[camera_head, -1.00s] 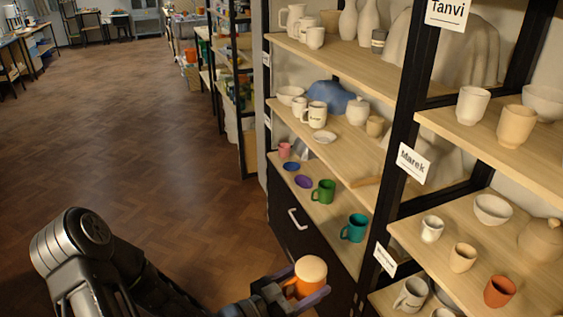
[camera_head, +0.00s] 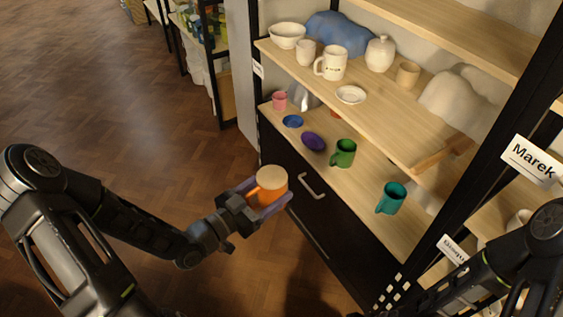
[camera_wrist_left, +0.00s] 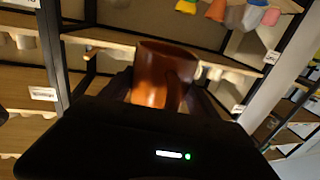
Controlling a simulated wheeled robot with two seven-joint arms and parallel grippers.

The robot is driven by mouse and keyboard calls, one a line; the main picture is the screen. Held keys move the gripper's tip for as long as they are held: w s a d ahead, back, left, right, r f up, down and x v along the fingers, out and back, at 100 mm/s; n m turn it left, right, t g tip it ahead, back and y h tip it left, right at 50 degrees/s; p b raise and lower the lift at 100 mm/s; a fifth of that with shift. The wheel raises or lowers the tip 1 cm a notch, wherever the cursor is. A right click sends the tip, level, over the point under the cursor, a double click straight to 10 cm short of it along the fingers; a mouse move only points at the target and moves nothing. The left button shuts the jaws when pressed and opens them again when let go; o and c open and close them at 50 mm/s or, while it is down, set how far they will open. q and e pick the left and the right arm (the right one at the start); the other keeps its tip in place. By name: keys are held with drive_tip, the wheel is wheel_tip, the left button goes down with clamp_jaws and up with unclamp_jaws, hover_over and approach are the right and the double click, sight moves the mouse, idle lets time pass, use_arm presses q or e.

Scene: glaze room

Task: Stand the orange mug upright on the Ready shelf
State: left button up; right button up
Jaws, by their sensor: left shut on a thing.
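The orange mug (camera_head: 271,192) is in my left gripper (camera_head: 262,197), whose fingers are shut around its sides. In the head view a pale flat disc, apparently its base, faces up, so the mug looks upside down. The mug also shows between the fingers in the left wrist view (camera_wrist_left: 163,75), which pictures the room inverted. The gripper is in the air left of the shelf unit, in front of the dark drawer front. I cannot read any label as Ready. My right arm shows at lower right; its gripper is not visible.
The shelf above the drawers (camera_head: 365,187) holds a teal mug (camera_head: 391,198), a green mug (camera_head: 344,153), a purple dish (camera_head: 313,141), a blue dish (camera_head: 292,121) and a pink cup (camera_head: 280,100). Pale pottery stands on the shelf above. Bare board shows between the green and teal mugs.

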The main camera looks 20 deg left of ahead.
use_arm(q)
drive_tip(key=shift+r, duration=0.1)
use_arm(e)
drive_tip(key=shift+o, duration=0.3)
drive_tip(key=shift+o, duration=0.7)
drive_tip(key=shift+f, duration=0.15)
use_arm(q)
drive_tip(key=w+b, duration=0.1)
drive_tip(key=w+f+m+h+b, duration=0.1)
drive_tip(key=w+d+f+g+h+b, duration=0.1)
drive_tip(key=shift+w+f+m+b, duration=0.2)
drive_tip(key=shift+w+m+b, duration=0.15)
drive_tip(key=shift+m+b, duration=0.05)
use_arm(e)
drive_tip(key=o, duration=0.5)
wheel_tip(320, 180, down, 4)
drive_tip(key=shift+r, duration=0.25)
drive_tip(key=shift+c, duration=0.2)
drive_tip(key=o, duration=0.4)
wheel_tip(320, 180, down, 4)
drive_tip(key=b, duration=0.3)
drive_tip(key=shift+r, duration=0.25)
use_arm(q)
drive_tip(key=w+m+g+h, duration=0.1)
drive_tip(key=w+d+g+h, duration=0.1)
drive_tip(key=w, duration=0.1)
drive_tip(key=w+d+m+g+h, duration=0.1)
drive_tip(key=w, duration=0.1)
drive_tip(key=shift+r+m, duration=0.1)
drive_tip(key=shift+m, duration=0.2)
